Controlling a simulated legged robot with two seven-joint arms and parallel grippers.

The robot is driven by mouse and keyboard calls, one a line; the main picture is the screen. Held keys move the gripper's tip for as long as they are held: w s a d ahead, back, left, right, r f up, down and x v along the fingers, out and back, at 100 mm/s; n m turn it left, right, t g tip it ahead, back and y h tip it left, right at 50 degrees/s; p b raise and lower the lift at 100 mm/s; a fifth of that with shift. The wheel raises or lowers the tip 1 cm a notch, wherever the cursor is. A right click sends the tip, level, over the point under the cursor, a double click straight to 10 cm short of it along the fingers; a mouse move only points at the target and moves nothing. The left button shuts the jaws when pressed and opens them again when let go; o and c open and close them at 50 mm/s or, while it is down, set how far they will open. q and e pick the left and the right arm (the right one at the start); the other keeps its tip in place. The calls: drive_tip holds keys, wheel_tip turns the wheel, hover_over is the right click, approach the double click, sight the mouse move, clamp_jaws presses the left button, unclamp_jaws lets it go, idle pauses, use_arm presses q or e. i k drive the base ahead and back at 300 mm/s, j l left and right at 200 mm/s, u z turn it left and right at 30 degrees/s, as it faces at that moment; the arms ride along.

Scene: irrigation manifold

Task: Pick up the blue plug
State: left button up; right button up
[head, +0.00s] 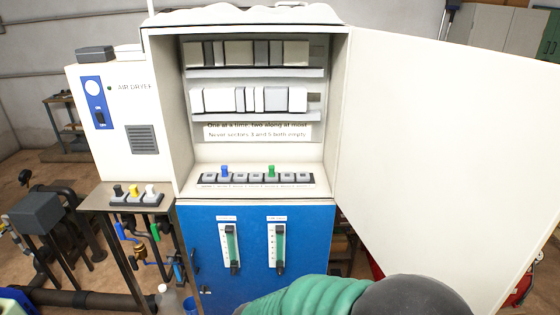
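The blue plug (224,171) stands upright in the second socket from the left of a dark rack (257,186). The rack lies on the white shelf floor of the open cabinet. A green plug (271,171) stands in the fifth socket from the left of the same rack. The other sockets of that rack show no coloured plug. Neither of my grippers is in view, and nothing holds the blue plug.
A sign (257,131) above the rack reads "One at a time, two along at most / Never sectors 3 and 5 both empty". The cabinet door (440,150) stands open at right. A side table (95,199) bears a holder with black, yellow (134,190) and white plugs.

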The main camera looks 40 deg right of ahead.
sight(224, 168)
drive_tip(key=i+l+z, duration=0.2)
drive_tip(key=i+z, duration=0.15)
drive_tip(key=i, duration=0.2)
drive_tip(key=i+l+z, duration=0.1)
drive_tip(key=i+z, duration=0.25)
drive_tip(key=i, duration=0.25)
